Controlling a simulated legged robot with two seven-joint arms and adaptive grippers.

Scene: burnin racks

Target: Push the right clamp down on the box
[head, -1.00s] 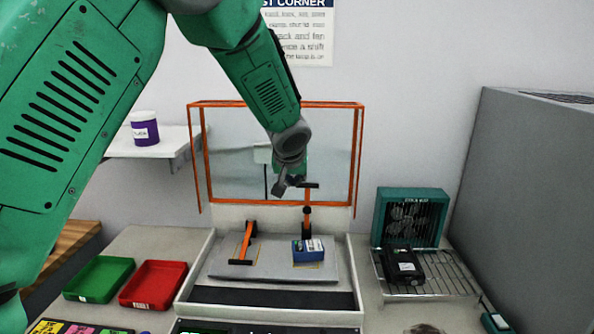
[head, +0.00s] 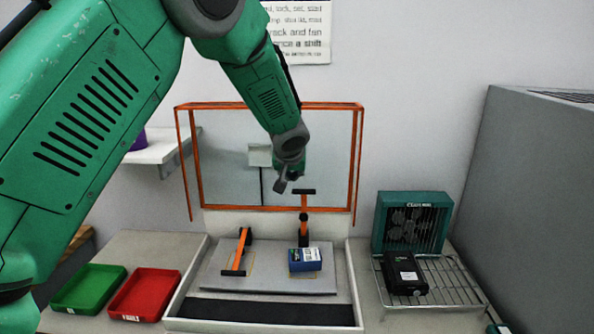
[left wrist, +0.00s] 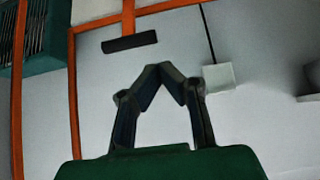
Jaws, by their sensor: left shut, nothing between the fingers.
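The right clamp (head: 304,228) stands upright behind the box, an orange arm with a black crossbar on top. The crossbar also shows in the left wrist view (left wrist: 130,42), above and left of the fingertips. The blue box (head: 305,260) with a white label lies flat on the grey plate in front of that clamp. The left clamp (head: 239,252) leans low towards the front. My left gripper (head: 281,187) is up near the crossbar, just left of it in the head view. Its fingertips (left wrist: 160,70) meet and are empty. I see no contact with the clamp. My right gripper is out of view.
An orange-framed clear screen (head: 355,160) stands behind the plate. A green tray (head: 90,290) and a red tray (head: 146,295) are at the left. A wire rack (head: 455,280) with a black device (head: 404,272) and a teal fan (head: 410,222) are at the right.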

